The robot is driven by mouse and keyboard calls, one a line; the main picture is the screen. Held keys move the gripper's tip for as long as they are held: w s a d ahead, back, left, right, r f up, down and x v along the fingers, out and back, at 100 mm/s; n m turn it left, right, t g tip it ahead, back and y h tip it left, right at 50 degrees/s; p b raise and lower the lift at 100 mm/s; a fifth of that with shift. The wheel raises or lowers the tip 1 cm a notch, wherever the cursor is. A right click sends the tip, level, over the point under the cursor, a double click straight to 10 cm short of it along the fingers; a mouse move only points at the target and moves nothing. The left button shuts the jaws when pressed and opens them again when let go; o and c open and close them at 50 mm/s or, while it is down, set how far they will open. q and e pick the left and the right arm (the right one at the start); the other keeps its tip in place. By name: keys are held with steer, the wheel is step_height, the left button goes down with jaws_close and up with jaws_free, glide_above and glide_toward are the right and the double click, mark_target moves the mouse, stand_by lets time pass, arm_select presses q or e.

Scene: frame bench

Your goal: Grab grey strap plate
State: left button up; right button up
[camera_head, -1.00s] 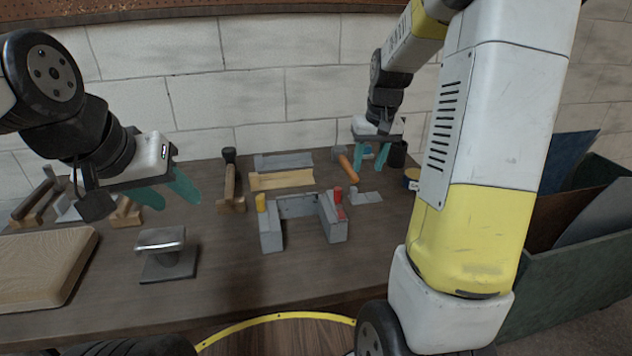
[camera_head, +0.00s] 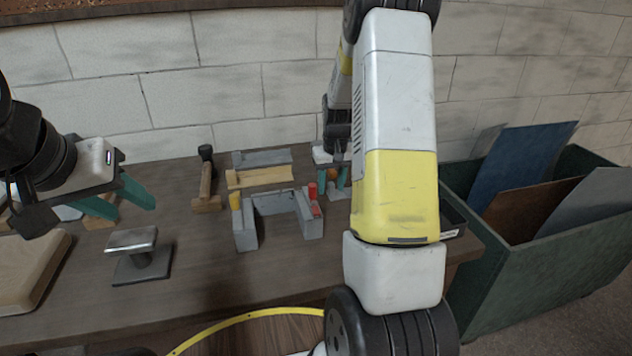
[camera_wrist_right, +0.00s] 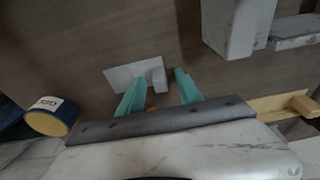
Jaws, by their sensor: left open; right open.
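A small light grey plate with a raised block at one end, which looks like the grey strap plate (camera_wrist_right: 122,78), lies on the bench in the right wrist view. My right gripper (camera_wrist_right: 160,80) is open, with its teal fingertips close to the plate and the raised block between them. I cannot tell whether they touch it. In the head view my right gripper (camera_head: 336,184) is partly hidden by my own arm, and so is the plate. My left gripper (camera_head: 132,212) is open and empty above the left side of the bench.
A grey U-shaped frame (camera_head: 246,231) with yellow and red pieces stands left of my right gripper. Grey and yellow strips (camera_head: 262,177) lie behind it. A hammer (camera_head: 206,180), a metal-topped stand (camera_head: 142,268) and a wooden board (camera_head: 30,265) lie left. A green bin (camera_head: 468,290) stands right.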

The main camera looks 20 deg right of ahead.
jaws_close()
stand_by(0.4)
